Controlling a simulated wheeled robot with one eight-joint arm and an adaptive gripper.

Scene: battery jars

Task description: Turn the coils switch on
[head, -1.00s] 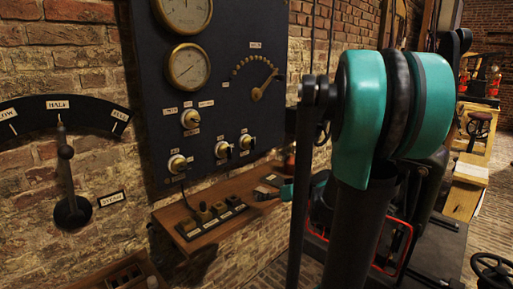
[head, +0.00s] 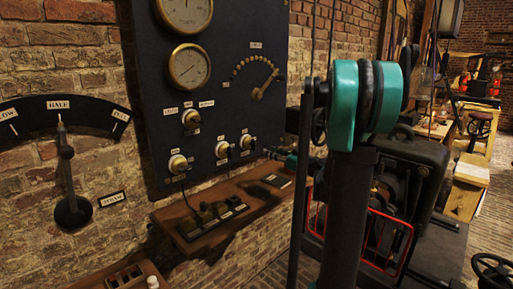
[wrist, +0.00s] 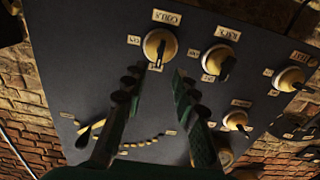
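The coils switch (wrist: 160,47) is a round brass knob with a dark pointer handle, on the dark panel. In the wrist view its name label sits above it, with small labels to its left and below. The pointer hangs roughly toward the lower label, whose text is too small to read. In the head view it appears to be the rightmost knob of the lower row (head: 247,142). My gripper (wrist: 155,78) is open, its two dark fingers apart, with the knob seen just beyond the gap between the tips. Whether they touch it cannot be told.
Other knobs (wrist: 217,62) sit close to the right on the panel in the wrist view. A dial with a lever (head: 258,93) is above the knobs in the head view. A wooden shelf (head: 262,205) with a dark key block juts out below the panel.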

